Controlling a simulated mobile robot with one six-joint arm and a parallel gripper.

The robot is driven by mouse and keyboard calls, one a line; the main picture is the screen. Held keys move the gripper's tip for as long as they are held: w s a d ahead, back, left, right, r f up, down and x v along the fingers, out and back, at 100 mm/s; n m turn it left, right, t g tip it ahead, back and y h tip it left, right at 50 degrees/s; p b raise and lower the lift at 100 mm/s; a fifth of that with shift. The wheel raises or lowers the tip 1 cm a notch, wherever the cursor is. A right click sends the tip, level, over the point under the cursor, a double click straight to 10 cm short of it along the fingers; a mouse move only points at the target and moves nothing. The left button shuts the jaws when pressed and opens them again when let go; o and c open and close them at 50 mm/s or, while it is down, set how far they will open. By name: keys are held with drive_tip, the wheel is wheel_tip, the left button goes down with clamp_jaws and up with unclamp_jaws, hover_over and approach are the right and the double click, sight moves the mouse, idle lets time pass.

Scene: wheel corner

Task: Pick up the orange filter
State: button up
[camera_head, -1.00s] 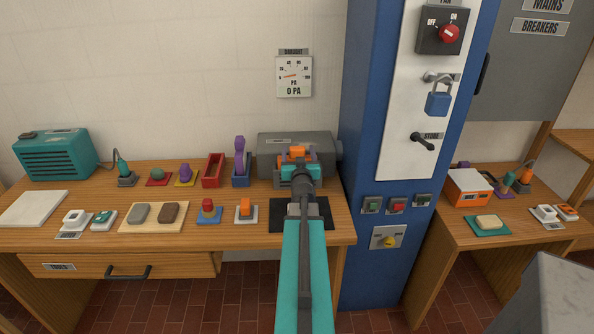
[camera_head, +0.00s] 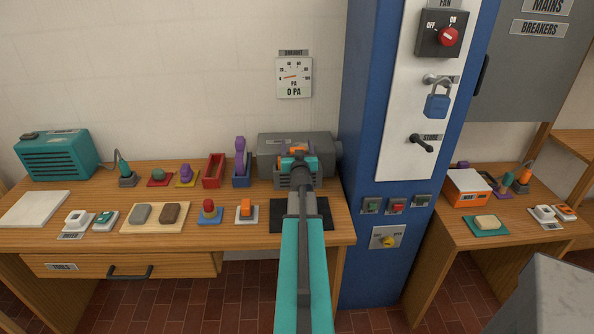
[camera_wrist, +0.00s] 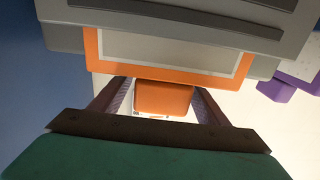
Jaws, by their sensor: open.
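The orange filter (camera_head: 298,148) sits at the front of the grey machine (camera_head: 270,147) on the bench, partly hidden by my gripper. In the wrist view an orange frame (camera_wrist: 92,48) lies against the grey housing, with an orange block (camera_wrist: 163,98), like a handle, below it. My gripper (camera_wrist: 162,102) is open, with one finger on each side of that block. A gap shows on the left; whether the right finger touches the block I cannot tell. In the head view my gripper (camera_head: 298,162) is right in front of the machine.
A purple-handled tool in a blue holder (camera_head: 241,178) stands just left of the machine. A red open box (camera_head: 213,172) is further left. A blue column (camera_head: 365,150) rises close on the right. A black mat (camera_head: 318,210) lies below my arm.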

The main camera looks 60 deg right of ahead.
idle(0.4)
drive_tip(key=c, duration=1.6)
drive_tip(key=shift+o, duration=0.2)
drive_tip(key=shift+r, duration=0.1)
wheel_tip(320, 180, up, 18)
drive_tip(key=p, duration=1)
drive_tip(key=shift+w+a, duration=0.1)
drive_tip(key=shift+w, duration=0.05)
